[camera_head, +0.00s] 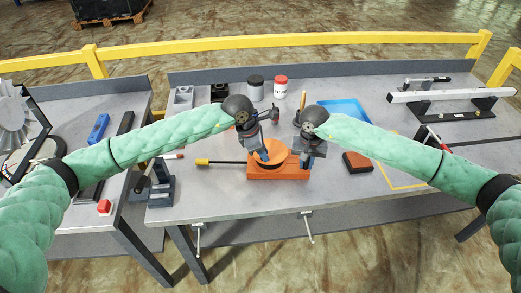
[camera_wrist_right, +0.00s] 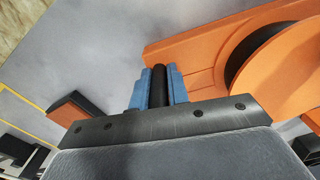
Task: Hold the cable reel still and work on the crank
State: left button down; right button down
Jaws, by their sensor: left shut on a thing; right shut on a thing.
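The cable reel has an orange base (camera_head: 278,172) with a round orange and black drum (camera_head: 283,159) on top, near the table's front edge. In the right wrist view its base (camera_wrist_right: 190,52) and drum (camera_wrist_right: 285,65) fill the upper right. My right gripper (camera_head: 304,160) is shut at the base's right side. In the right wrist view its blue fingers (camera_wrist_right: 158,85) close around a dark upright part beside the orange base.
A black rod with a yellow end (camera_head: 203,161) extends left of the reel. A brown-orange block (camera_head: 357,162) lies to the right, by a yellow outline. A dark grey fixture (camera_head: 160,186) stands at the left edge. A grey can (camera_head: 255,88) and a red-lidded jar (camera_head: 280,87) stand behind.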

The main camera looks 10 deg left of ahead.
pick_arm(q)
jog(key=shift+s+d+n+t, duration=0.1)
jog(key=shift+d+n+t, duration=0.3)
jog(key=shift+n, duration=0.45)
jog(key=shift+s+d+n+t, duration=0.1)
jog(key=shift+d+n+t, duration=0.25)
jog(key=shift+n, duration=0.5)
jog(key=c, duration=1.3)
grip_release()
jog(key=v, duration=1.2)
jog(key=shift+d+r, duration=0.1)
jog(key=shift+d, duration=0.15)
jog(key=shift+w, duration=0.1)
